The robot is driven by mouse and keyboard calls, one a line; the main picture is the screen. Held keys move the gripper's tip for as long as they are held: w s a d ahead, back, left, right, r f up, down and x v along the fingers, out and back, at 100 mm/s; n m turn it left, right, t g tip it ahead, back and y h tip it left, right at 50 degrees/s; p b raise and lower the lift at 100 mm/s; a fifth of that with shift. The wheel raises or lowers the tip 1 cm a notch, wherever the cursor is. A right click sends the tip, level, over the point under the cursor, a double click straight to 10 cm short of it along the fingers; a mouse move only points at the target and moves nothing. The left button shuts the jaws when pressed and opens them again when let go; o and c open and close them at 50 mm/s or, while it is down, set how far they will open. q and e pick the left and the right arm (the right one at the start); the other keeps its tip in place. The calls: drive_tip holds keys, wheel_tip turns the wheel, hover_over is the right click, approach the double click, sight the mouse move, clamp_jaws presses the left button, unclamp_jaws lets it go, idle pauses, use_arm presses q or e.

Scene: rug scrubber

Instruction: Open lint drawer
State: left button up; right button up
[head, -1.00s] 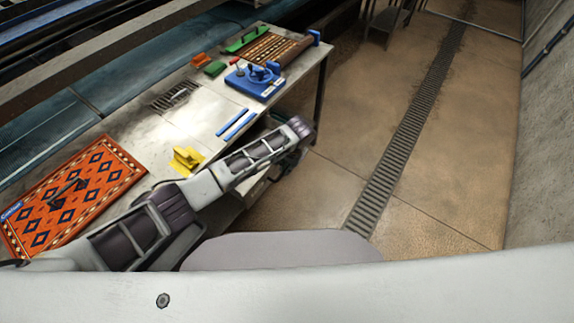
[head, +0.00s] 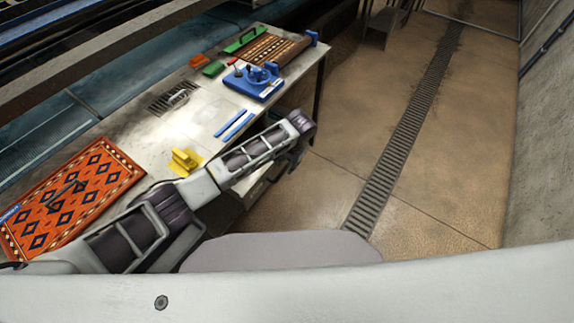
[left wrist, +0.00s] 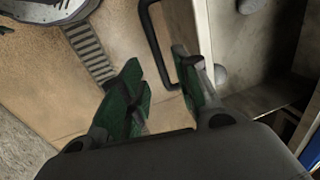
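In the left wrist view, the lint drawer (left wrist: 225,35) shows as a pale box with several rounded grey lumps in it, and it stands open. Its dark bar handle (left wrist: 155,45) runs between the green-padded fingers of my left gripper (left wrist: 157,68). The fingers are apart with the handle in the gap; I see no firm closure on it. In the head view, my left gripper (head: 294,158) is at the table's near side, below the top. My arm hides most of the drawer there. My right gripper is not in view.
The metal table (head: 150,130) holds an orange patterned rug (head: 110,180), a yellow block (head: 185,160), blue strips (head: 233,124) and a blue device (head: 255,88). The floor (head: 340,130) right of the table is clear, with a drain grate (head: 400,145) across it.

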use_arm(q)
wheel_tip(320, 180, up, 9)
drive_tip(key=s+d, duration=0.1)
drive_tip(key=shift+d+f, duration=0.15)
drive_tip(key=shift+s, duration=0.1)
idle(0.7)
